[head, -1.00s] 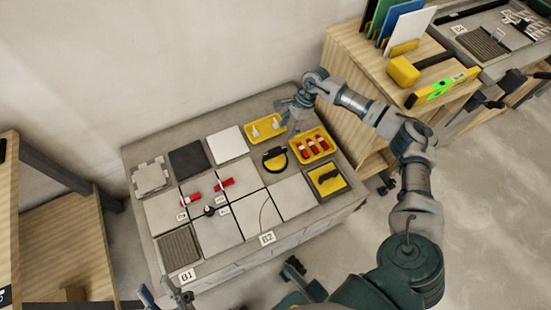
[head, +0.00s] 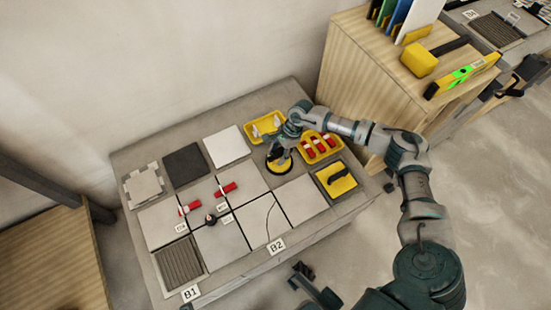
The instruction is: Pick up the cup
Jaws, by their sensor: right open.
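The cup appears to be the round black suction cup with a yellow rim (head: 279,168) on the tiled bench, left of the yellow tray with red pieces. My right gripper (head: 284,150) reaches in from the right and is open right above the cup, covering part of it. I cannot tell whether the fingers touch it.
The yellow tray with red-and-white pieces (head: 337,150) is close on the right, and a yellow tray with white pieces (head: 248,131) is behind. Red clips (head: 227,189) lie on the tiles.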

